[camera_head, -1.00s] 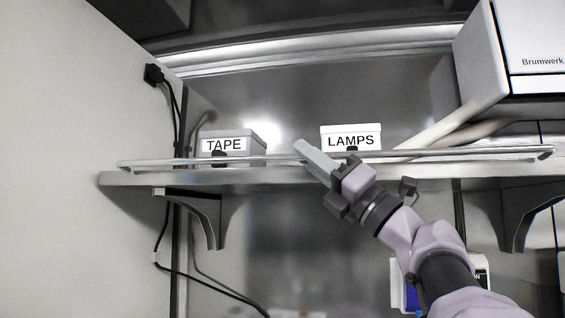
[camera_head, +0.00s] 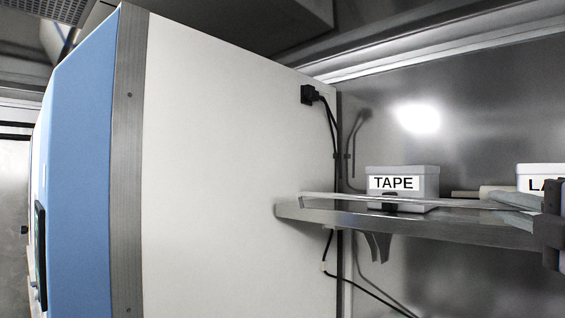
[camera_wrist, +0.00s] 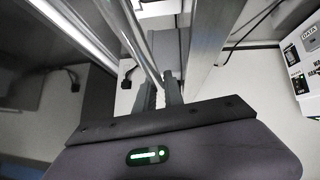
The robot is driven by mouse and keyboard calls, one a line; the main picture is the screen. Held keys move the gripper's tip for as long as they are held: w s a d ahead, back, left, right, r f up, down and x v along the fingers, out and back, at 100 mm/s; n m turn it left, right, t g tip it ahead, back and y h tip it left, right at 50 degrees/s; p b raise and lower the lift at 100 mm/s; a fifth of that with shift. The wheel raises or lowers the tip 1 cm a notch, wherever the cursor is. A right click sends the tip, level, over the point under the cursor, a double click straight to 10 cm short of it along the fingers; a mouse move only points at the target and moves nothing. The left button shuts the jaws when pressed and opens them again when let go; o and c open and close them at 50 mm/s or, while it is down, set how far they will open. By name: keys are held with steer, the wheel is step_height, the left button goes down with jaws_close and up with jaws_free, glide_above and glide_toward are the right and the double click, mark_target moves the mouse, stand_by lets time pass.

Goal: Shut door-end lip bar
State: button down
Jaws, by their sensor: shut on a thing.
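The lip bar (camera_head: 345,200) is a thin metal rail along the front edge of the shelf (camera_head: 300,213). In the head view it runs just above the shelf edge, from the left end towards my gripper (camera_head: 492,195) at the right edge. In the wrist view the bar (camera_wrist: 128,38) runs down from the top between the two fingers of my gripper (camera_wrist: 163,92). The fingers are shut on it. The bar's right part is out of the head view, and its latch or end fitting cannot be made out.
A TAPE box (camera_head: 402,190) stands on the shelf behind the bar, and a LAMPS box (camera_head: 540,178) is partly cut off at right. A black plug and cable (camera_head: 309,95) hang on the white side panel (camera_head: 235,160). A blue-fronted cabinet side (camera_head: 80,150) stands at left.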

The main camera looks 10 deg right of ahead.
steer(key=m+g+p, duration=0.1)
steer(key=p, duration=0.2)
steer(key=m+g+p, duration=0.1)
steer(key=p, duration=0.3)
steer(key=w+d+m+g+p, duration=0.1)
steer(key=p, duration=0.3)
steer(key=shift+r, duration=0.35)
steer(key=shift+f, duration=0.2)
steer(key=c, duration=1.5)
jaws_free()
steer(key=shift+d, duration=0.1)
